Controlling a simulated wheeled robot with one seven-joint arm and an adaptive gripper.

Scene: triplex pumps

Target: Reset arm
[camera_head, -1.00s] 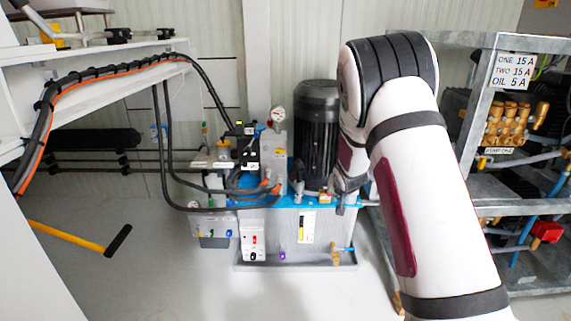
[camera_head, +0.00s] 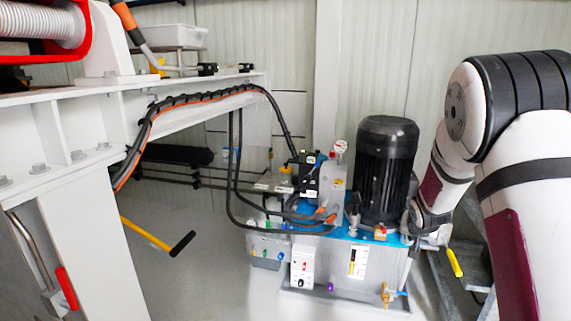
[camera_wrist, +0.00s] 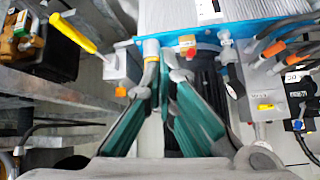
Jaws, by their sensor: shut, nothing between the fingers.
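My arm rises along the right edge in the head view and bends down behind the pump unit's right side. My gripper (camera_wrist: 164,75) shows in the wrist view with its green fingers converging, shut and empty. Its tips lie beside the blue top edge of the hydraulic unit (camera_wrist: 225,35). In the head view, the gripper end is small and partly hidden near the right side of the unit (camera_head: 330,288). I cannot tell there whether it touches the unit.
A black motor (camera_head: 386,170) stands on the unit, close to my wrist. A yellow-handled lever (camera_head: 455,262) is just right of the unit. A white frame (camera_head: 95,220) with cables fills the left. Grey floor (camera_head: 200,285) is open between frame and unit.

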